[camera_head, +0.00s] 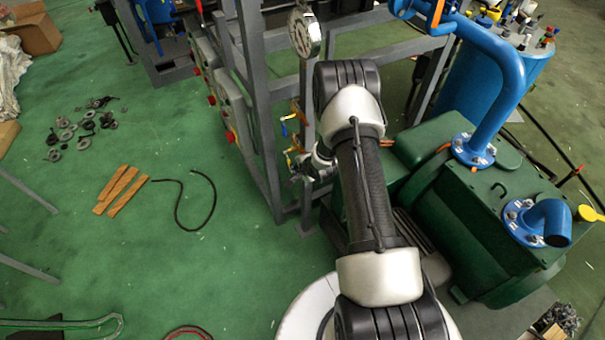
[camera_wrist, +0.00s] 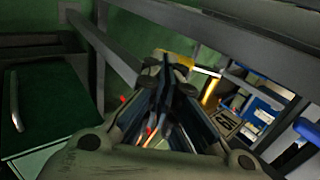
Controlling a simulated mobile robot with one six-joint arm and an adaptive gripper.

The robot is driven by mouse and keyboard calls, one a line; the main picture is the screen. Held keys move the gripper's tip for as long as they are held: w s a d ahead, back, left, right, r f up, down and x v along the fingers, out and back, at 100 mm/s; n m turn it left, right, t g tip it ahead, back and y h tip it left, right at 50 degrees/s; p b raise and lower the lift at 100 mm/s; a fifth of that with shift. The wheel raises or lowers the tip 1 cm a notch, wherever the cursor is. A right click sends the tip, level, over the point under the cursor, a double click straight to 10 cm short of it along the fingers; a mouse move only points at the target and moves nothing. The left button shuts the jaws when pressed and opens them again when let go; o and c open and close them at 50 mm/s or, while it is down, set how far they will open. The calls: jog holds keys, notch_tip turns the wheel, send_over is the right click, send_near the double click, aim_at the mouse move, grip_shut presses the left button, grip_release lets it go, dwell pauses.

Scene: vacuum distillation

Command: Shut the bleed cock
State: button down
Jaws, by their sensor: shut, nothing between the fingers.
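Small brass-coloured valve fittings (camera_head: 295,110) sit on a grey post of the steel frame, below a round dial gauge (camera_head: 303,32). A small blue lever (camera_head: 284,130) sticks out beside them, and a second orange fitting (camera_head: 291,159) is lower down. I cannot tell which of these is the bleed cock, nor its handle's exact setting. My gripper (camera_wrist: 165,85) is shut and empty in the wrist view. In the head view my arm hides much of it, close to the lower fitting. A blurred yellow part (camera_wrist: 174,68) shows just beyond the fingertips; contact is unclear.
The grey frame (camera_head: 258,95) stands left of my arm, with a panel bearing red buttons (camera_head: 231,136). A green pump housing (camera_head: 470,215) with blue pipes (camera_head: 505,75) is at the right. Wooden strips (camera_head: 120,190) and a black hose lie on the open green floor.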

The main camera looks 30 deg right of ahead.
jog(key=shift+b+x, duration=0.7)
jog(key=shift+x, duration=1.35)
jog(key=shift+f, duration=0.15)
jog(key=shift+s, duration=0.1)
